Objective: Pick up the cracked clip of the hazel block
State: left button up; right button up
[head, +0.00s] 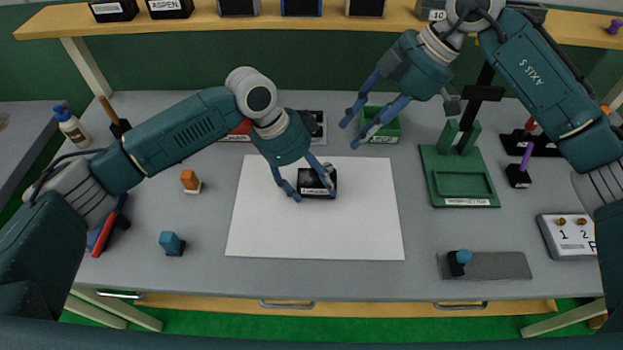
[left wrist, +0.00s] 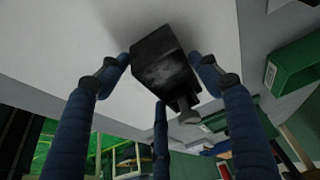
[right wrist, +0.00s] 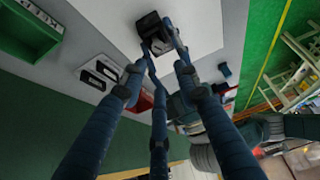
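A black block (head: 318,183) with a white label is at the white sheet's upper middle; I cannot read its label in the head view. My left gripper (head: 314,196) has fingers on both sides of it and seems closed against it. The left wrist view shows the dark block (left wrist: 163,65) between the fingertips, with a small grey knob-like part (left wrist: 189,116) at its lower end. I cannot make out a cracked clip or tell whether the block is raised. My right gripper (head: 351,134) is open and empty, above and right of the block near a green bin (head: 386,131).
The white sheet (head: 315,235) is otherwise clear. A green fixture (head: 435,180) stands to its right, and a grey plate with a blue knob (head: 495,265) lies at lower right. Small orange (head: 189,179) and blue (head: 171,242) pieces are at left. Labelled blocks line the shelf (head: 220,20).

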pick_arm(q)
jog(key=c, duration=0.6)
pick_arm(e)
jog(key=shift+o, duration=1.4)
jog(key=n+g+h, duration=0.2)
jog(key=n+g, duration=0.1)
jog(key=n, duration=0.7)
send_near(328, 166)
notch_tip(328, 166, up, 2)
jog(key=w, duration=0.2)
jog(key=n, duration=0.3)
jog(key=x, duration=0.3)
jog(key=s+x, duration=0.1)
jog(key=x, duration=0.7)
jog(key=shift+s+d+f, duration=0.1)
jog(key=shift+s+d, duration=0.1)
jog(key=shift+d, duration=0.15)
